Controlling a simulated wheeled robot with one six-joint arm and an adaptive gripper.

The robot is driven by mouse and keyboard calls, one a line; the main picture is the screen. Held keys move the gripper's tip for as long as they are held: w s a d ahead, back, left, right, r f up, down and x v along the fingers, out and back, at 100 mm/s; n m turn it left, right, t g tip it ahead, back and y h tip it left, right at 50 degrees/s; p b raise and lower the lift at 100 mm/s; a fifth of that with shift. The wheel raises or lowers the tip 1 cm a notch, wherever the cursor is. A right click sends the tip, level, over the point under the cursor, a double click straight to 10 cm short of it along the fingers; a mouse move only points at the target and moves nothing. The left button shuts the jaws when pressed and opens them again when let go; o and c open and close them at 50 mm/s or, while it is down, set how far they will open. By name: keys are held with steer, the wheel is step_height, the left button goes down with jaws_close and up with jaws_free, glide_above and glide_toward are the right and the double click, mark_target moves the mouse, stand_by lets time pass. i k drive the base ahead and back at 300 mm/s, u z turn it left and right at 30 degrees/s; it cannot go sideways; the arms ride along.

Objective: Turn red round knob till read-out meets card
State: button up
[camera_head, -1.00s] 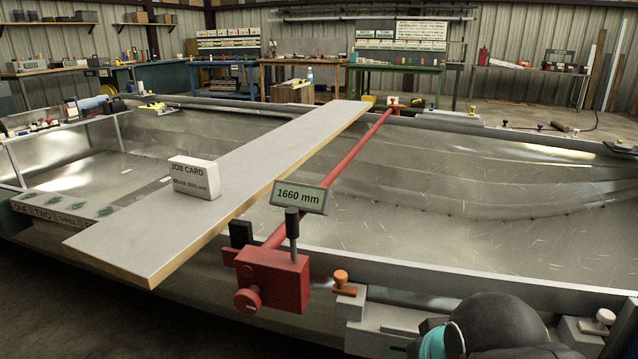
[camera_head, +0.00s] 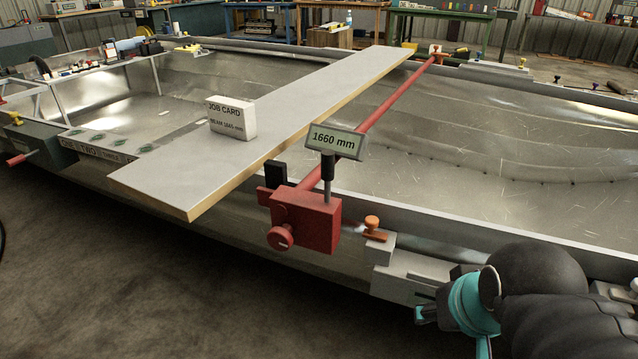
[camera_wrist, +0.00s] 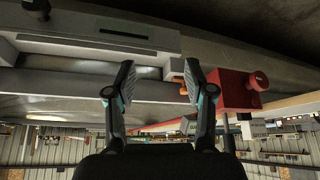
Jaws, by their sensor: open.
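The red round knob (camera_head: 281,237) sits on the front of a red box (camera_head: 320,222) clamped at the near hull edge. Above the box, the read-out (camera_head: 335,141) shows 1660 mm. The white job card (camera_head: 232,118) stands on the grey plank; its small print seems to say BEAM 1665 mm. In the wrist view, my gripper (camera_wrist: 157,84) is open and empty, its two fingers apart. The knob (camera_wrist: 258,81) and red box (camera_wrist: 236,92) are right of the fingers there, with the knob untouched.
A red bar (camera_head: 385,107) runs from the box across the hull beside the plank (camera_head: 190,180). An orange knob (camera_head: 372,222) on a grey block stands just right of the red box. The floor (camera_head: 150,300) before the hull is clear.

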mark_target(280, 238)
steer(key=u, duration=1.15)
steer(key=k, duration=0.75)
steer(key=z, duration=0.7)
